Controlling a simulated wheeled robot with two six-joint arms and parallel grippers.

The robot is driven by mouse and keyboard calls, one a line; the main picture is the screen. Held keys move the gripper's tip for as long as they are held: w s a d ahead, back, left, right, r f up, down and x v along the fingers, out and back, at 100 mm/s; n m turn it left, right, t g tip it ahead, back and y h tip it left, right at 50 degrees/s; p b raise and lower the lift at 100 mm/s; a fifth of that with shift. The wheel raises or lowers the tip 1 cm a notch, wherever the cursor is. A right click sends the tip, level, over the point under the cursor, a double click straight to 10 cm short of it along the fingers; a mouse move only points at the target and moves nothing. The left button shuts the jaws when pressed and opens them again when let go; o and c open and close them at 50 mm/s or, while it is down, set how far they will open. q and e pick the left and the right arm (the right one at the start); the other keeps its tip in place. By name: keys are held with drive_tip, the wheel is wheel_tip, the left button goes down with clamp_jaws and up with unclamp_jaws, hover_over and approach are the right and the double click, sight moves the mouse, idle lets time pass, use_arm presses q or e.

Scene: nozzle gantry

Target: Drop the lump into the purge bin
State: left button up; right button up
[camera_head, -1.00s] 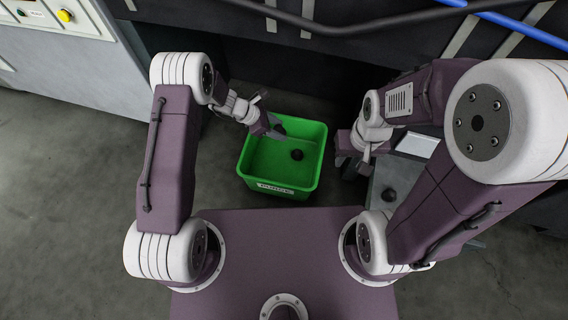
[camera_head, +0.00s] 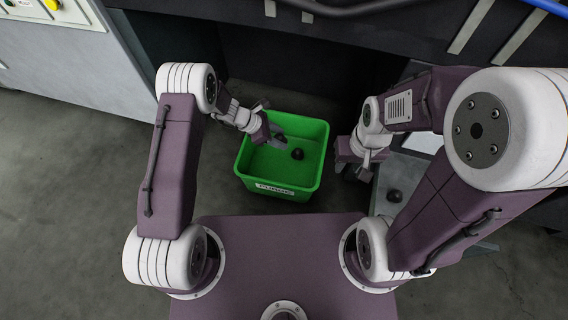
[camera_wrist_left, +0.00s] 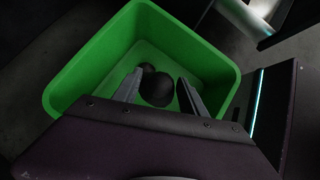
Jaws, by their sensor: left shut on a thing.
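The green purge bin (camera_head: 276,188) stands on the floor ahead of me, with a white label on its near side. Its rim (camera_wrist_left: 72,75) also shows in the left wrist view. My left gripper (camera_head: 277,139) is over the bin's opening, shut on a dark rounded lump (camera_wrist_left: 158,90). Another dark lump (camera_head: 394,195) rests on a grey surface at right.
The grey surface (camera_head: 402,172) lies right of the bin, beneath my right arm. A dark machine front (camera_head: 400,28) with pale strips and hoses spans the back. A grey cabinet (camera_head: 70,60) stands at the left. The floor left of the bin is clear.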

use_arm(q)
drive_tip(key=o, duration=1.5)
drive_tip(key=shift+c, duration=0.2)
drive_tip(key=p+v, duration=0.6)
drive_tip(key=v, duration=0.3)
